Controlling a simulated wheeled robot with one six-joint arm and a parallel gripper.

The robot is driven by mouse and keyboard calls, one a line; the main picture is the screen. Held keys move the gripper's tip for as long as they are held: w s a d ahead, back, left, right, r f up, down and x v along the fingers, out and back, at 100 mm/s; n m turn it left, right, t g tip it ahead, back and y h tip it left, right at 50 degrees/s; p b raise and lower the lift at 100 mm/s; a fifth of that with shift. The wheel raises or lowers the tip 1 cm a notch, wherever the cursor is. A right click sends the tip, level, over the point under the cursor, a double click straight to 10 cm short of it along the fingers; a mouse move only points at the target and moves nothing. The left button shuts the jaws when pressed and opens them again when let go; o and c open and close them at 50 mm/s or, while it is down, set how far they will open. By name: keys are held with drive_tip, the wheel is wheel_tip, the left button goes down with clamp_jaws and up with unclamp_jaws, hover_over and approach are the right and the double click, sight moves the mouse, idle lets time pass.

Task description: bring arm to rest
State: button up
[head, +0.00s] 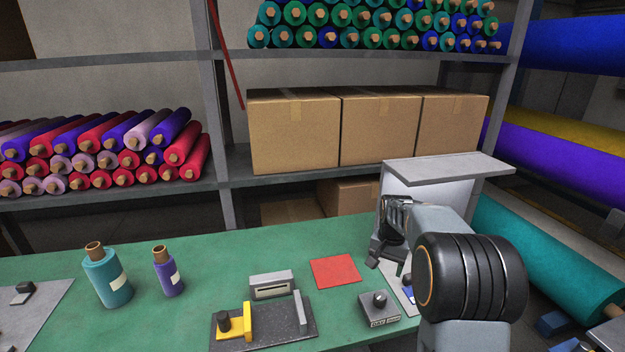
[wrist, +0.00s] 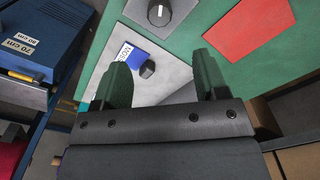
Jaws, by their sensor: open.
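My gripper (head: 380,256) is above the right end of the green table (head: 210,262) in the head view, in front of a grey-white stand with a flat top (head: 450,168). In the wrist view my gripper (wrist: 165,80) has its two dark fingers wide apart with nothing held between them. The gripper partly hides this plate in the head view.
Shelves behind hold cardboard boxes (head: 380,130) and felt rolls (head: 100,155).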

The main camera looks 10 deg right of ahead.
drive_tip(key=s+a+r+n+t, duration=0.2)
drive_tip(key=s+a, duration=0.3)
drive_tip(key=s, duration=0.6)
drive_tip(key=s+a+r+n+t, duration=0.1)
drive_tip(key=s+a+r+n, duration=0.2)
drive_tip(key=s, duration=0.7)
drive_tip(key=a+n, duration=0.2)
drive_tip(key=shift+s+a+r+t, duration=0.2)
drive_tip(key=shift+s+a+t, duration=0.15)
drive_tip(key=shift+s+t, duration=0.05)
